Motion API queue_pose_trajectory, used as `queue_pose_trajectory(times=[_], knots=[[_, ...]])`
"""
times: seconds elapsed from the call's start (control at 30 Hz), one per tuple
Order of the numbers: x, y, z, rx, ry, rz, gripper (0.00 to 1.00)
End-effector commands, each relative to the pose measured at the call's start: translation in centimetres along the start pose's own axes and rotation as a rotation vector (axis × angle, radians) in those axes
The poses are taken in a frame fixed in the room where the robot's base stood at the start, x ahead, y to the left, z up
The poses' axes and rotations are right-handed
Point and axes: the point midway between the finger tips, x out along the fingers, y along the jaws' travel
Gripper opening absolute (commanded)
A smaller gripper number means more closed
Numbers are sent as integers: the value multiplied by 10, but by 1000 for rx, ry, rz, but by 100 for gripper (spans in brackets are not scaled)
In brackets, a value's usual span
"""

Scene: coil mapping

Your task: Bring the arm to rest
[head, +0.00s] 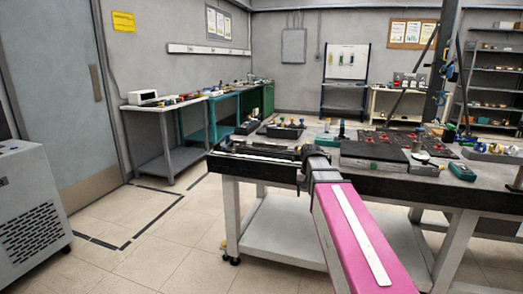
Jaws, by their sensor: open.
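My arm's pink link with a white stripe reaches up from the bottom of the head view to the front edge of the workbench (330,188). It ends in a dark wrist part. My gripper (309,158) is at this dark end, over the left part of the bench; it is open, and I see nothing held in it. Its fingertips are small and hard to make out against the dark items behind. The arm covers part of the bench front.
The bench carries a dark flat block (374,153), red-and-black plates (402,139), a green device (462,172) and small parts. A grey cabinet (30,215) stands at left. Side benches (167,128) line the left wall. The floor (165,240) between is clear.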

Motion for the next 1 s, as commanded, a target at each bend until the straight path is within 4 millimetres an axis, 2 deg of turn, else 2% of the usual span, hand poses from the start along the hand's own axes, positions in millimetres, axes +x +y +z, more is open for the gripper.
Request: queue_pose_trajectory(times=[0.03, 0.2, 0.5, 0.6, 0.73, 1.0], knots=[[20, 2, 14, -11, -4, 1, 64], [75, 7, 46, -47, -4, 1, 64], [158, 16, 111, -111, -3, 0, 64], [178, 19, 129, -129, -1, 0, 64], [195, 22, 146, -145, 2, 0, 64], [204, 23, 154, -155, 4, 0, 64]])
